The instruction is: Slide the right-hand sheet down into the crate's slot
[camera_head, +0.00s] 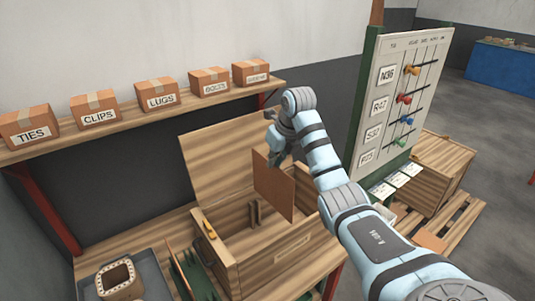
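A brown rectangular sheet (274,190) hangs upright and slightly turned over the open wooden crate (275,262). My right gripper (277,158) is shut on its upper edge. The sheet's lower part overlaps the crate's opening in the picture; I cannot tell how far down it reaches. Small upright wooden dividers (253,214) stand inside the crate, left of the sheet. The slot under the sheet is hidden behind it. The crate's lid (222,160) stands raised at the back. My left gripper is not in view.
A shelf (130,125) with several labelled boxes runs behind the crate. A tall board (385,100) with coloured pegs stands close to the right arm. A grey tray (152,276) with a square coil (117,277) and a green rack (190,272) are left of the crate.

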